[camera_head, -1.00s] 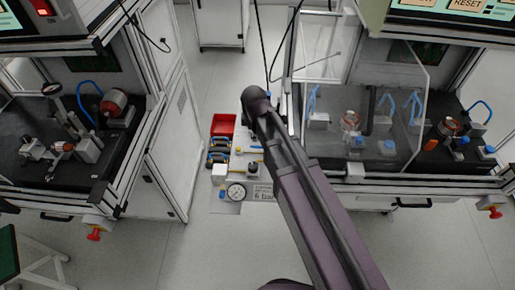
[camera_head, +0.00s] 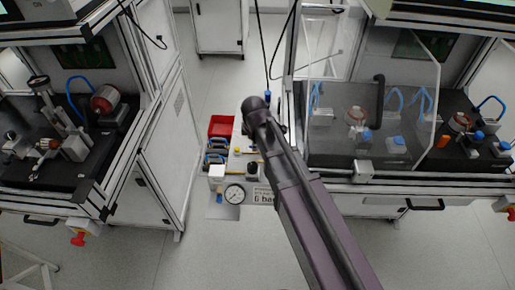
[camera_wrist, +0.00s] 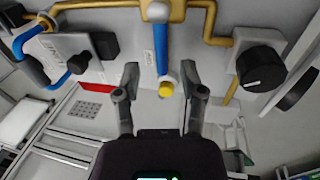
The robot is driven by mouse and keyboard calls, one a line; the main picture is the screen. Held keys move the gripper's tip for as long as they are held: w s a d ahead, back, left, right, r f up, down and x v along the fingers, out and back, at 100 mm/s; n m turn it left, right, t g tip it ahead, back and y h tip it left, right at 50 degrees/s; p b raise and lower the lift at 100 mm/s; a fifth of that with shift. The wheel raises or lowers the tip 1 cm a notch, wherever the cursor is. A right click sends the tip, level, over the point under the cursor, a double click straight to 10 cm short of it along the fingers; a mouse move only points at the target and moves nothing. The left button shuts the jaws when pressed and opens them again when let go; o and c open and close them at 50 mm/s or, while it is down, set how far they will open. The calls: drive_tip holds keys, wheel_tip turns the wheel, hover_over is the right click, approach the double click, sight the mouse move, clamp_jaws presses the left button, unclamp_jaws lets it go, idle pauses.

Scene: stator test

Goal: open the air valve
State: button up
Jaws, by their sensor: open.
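A blue lever with a yellow tip (camera_wrist: 161,55), which looks like the air valve's handle, hangs from a brass pipe fitting (camera_wrist: 157,12) in the wrist view. My gripper (camera_wrist: 162,76) is open, with one finger on each side of the lever's lower end. The yellow tip lies between the fingers, which appear apart from it. In the head view the air panel (camera_head: 216,172) with its pressure gauge (camera_head: 234,194) is low in the middle. My arm covers the panel's right part there, and hides the lever and my gripper.
A red bin (camera_head: 221,126) stands behind the panel. Workbenches flank it, the right one with a clear guard (camera_head: 350,100). Floor in front is clear.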

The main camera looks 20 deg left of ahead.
drive_tip(key=shift+w+f+b, duration=0.1)
drive_tip(key=shift+f+b, duration=0.35)
drive_tip(key=shift+f, duration=0.25)
